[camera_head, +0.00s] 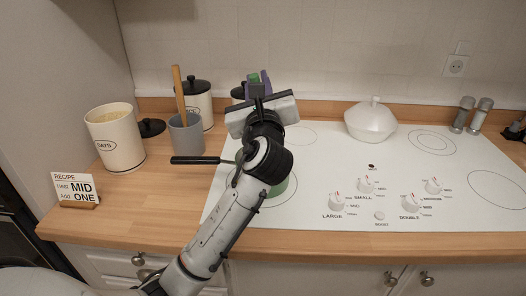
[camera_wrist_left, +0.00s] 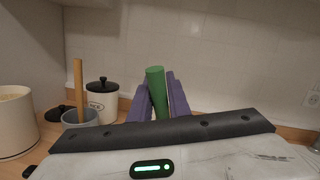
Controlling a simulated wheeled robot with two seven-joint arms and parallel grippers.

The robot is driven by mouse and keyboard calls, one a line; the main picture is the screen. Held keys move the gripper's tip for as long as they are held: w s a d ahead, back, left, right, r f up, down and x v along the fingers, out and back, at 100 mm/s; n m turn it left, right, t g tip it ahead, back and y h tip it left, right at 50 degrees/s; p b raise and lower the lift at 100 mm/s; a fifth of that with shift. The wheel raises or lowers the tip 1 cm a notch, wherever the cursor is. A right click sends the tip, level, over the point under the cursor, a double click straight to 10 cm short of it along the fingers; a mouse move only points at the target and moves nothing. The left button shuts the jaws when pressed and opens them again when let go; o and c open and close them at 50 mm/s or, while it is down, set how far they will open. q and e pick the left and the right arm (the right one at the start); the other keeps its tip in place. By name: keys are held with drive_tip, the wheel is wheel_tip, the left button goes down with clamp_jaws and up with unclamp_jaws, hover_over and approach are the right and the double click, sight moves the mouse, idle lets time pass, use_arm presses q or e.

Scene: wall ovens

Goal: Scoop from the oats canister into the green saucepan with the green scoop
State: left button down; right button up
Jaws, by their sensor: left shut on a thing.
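My left gripper (camera_head: 259,80) is above and behind the saucepan. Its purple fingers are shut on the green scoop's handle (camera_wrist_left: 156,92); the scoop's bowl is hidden. My right gripper is not in view.
A grey crock (camera_head: 186,135) with a wooden utensil and lidded canisters (camera_head: 197,100) stand between oats and cooktop. A black lid (camera_head: 151,128) lies by the oats. A recipe card (camera_head: 76,188) reads "Heat MID, Add ONE". A white lidded pot (camera_head: 371,122) stands at the back of the cooktop.

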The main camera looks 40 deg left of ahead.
use_arm(q)
drive_tip(key=shift+s+a+n+y, duration=0.2)
drive_tip(key=shift+s+a+n, duration=0.1)
drive_tip(key=shift+s+n, duration=0.2)
drive_tip(key=shift+s+a+n+y, duration=0.2)
drive_tip(key=shift+s+a+n, duration=0.1)
drive_tip(key=shift+s+n, duration=0.15)
idle(1.0)
drive_tip(key=shift+s+a+f+n+y, duration=0.15)
drive_tip(key=shift+s+a+n, duration=0.2)
drive_tip(key=shift+s+n, duration=0.2)
drive_tip(key=shift+s+a+f+n+y, duration=0.15)
drive_tip(key=shift+s+a+n, duration=0.2)
drive_tip(key=shift+s+n, duration=0.15)
idle(1.0)
drive_tip(key=shift+s+a+f+n+b, duration=0.25)
drive_tip(key=shift+s+n+b, duration=0.1)
drive_tip(key=shift+n+b, duration=0.15)
idle(0.5)
drive_tip(key=shift+s+a+f+n+g+y+b, duration=0.2)
drive_tip(key=shift+s+a+n+y+b, duration=0.3)
drive_tip(key=shift+b, duration=0.85)
drive_tip(key=shift+s+a+f+n+g+y+b, duration=0.1)
drive_tip(key=shift+s+f+n+y+b, duration=0.25)
drive_tip(key=shift+n+b, duration=0.65)
drive_tip(key=shift+s+a+b, duration=0.1)
drive_tip(key=shift+s+b, duration=0.05)
drive_tip(key=shift+b, duration=0.55)
